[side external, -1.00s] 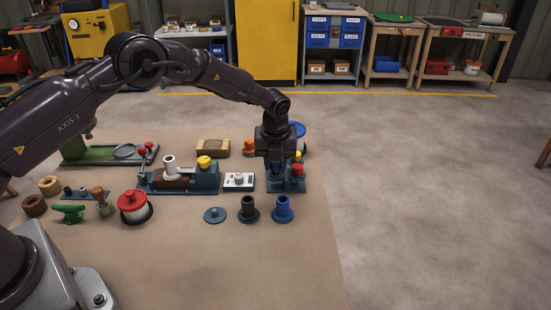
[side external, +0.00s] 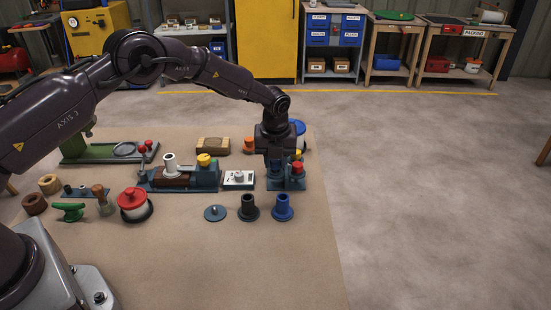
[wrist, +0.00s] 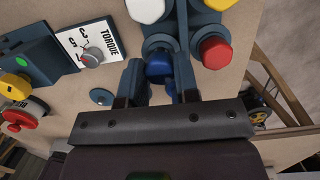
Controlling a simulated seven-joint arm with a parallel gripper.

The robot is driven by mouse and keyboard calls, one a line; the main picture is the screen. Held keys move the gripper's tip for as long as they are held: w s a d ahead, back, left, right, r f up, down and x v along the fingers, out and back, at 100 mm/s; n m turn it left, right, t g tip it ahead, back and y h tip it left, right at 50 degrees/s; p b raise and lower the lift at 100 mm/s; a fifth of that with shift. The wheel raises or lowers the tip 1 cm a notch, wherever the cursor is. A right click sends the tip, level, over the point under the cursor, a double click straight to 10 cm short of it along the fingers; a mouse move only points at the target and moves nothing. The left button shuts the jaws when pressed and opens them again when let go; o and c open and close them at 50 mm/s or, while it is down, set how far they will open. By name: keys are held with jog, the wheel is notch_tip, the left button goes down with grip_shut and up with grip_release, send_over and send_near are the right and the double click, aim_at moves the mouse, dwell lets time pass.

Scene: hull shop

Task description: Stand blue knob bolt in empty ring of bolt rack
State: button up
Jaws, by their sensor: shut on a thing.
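The bolt rack (side external: 287,185) is a teal block on the mat below my gripper (side external: 273,165). In the wrist view, the rack (wrist: 181,38) carries bolts with a white knob (wrist: 146,9), a red knob (wrist: 214,52) and a yellow knob (wrist: 221,3). The blue knob bolt (wrist: 159,67) sits between my fingertips, and my gripper (wrist: 158,80) is shut on it at the rack's near left corner. The bolt's shank and the ring beneath are hidden, so I cannot tell how far it is in.
The red knob stands close beside my right finger. A torque box (side external: 239,179) is left of the rack. A dark flanged tube (side external: 248,208), a blue flanged tube (side external: 283,208) and a small disc (side external: 215,213) stand in front. The floor to the right is clear.

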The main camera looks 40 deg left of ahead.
jog(key=shift+f, duration=0.6)
jog(key=o, duration=0.6)
jog(key=shift+o, duration=0.2)
jog(key=shift+r, duration=0.1)
notch_tip(320, 180, up, 11)
jog(key=s+d, duration=0.1)
dwell(0.7)
jog(key=shift+s, duration=0.1)
